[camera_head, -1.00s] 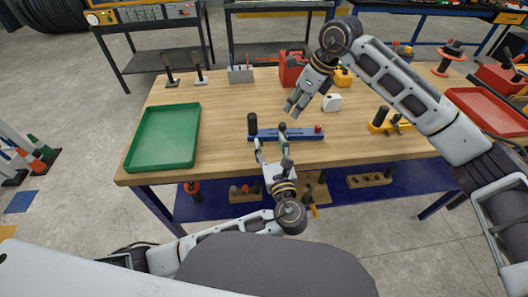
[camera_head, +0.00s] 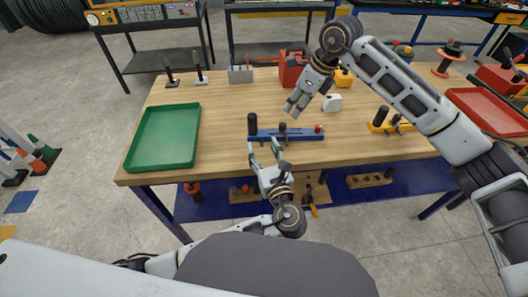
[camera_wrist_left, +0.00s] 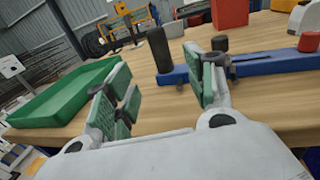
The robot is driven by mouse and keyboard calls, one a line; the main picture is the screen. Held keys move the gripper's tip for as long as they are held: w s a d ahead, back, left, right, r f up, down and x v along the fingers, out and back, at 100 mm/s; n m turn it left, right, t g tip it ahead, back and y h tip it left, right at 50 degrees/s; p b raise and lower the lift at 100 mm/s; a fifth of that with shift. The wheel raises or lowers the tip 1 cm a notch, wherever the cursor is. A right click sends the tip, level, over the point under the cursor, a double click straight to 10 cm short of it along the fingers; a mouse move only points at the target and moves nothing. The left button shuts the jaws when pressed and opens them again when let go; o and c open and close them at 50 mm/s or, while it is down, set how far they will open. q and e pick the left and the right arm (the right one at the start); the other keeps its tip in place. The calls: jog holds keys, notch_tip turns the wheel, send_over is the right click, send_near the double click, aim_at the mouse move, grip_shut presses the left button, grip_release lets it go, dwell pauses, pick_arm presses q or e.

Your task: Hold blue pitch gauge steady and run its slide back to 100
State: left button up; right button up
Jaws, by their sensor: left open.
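The blue pitch gauge (camera_head: 300,135) lies crosswise on the wooden table. It has a black upright grip (camera_head: 252,123) at its left end, a dark slide (camera_head: 283,130) near its middle and a red knob (camera_head: 318,129) at its right end. Its scale marks are too small to read. My left gripper (camera_head: 263,147) is open and empty at the gauge's near side, left of the slide. In the left wrist view its green-padded fingers (camera_wrist_left: 158,92) are apart, the right one overlapping the gauge (camera_wrist_left: 270,62). My right gripper (camera_head: 295,106) hovers above and behind the gauge, fingers apart and empty.
A green tray (camera_head: 163,138) lies at the table's left. A white block (camera_head: 332,103), a red box (camera_head: 292,70) and a grey holder (camera_head: 240,74) stand behind the gauge. A yellow gauge-like tool (camera_head: 390,123) lies to the right. The tabletop between tray and gauge is clear.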

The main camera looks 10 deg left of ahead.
aim_at(254, 126)
pick_arm(q)
jog(key=shift+x, duration=6.6)
grip_shut()
pick_arm(e)
jog(key=shift+d+f, duration=0.15)
jog(key=shift+d, duration=0.05)
grip_shut()
pick_arm(q)
jog(key=shift+f, duration=0.1)
pick_arm(e)
jog(key=d+f+n+y, duration=0.3)
jog(key=d+y, duration=0.2)
jog(key=d, duration=0.7)
jog(key=shift+n+g, duration=0.4)
jog(key=shift+w, duration=0.1)
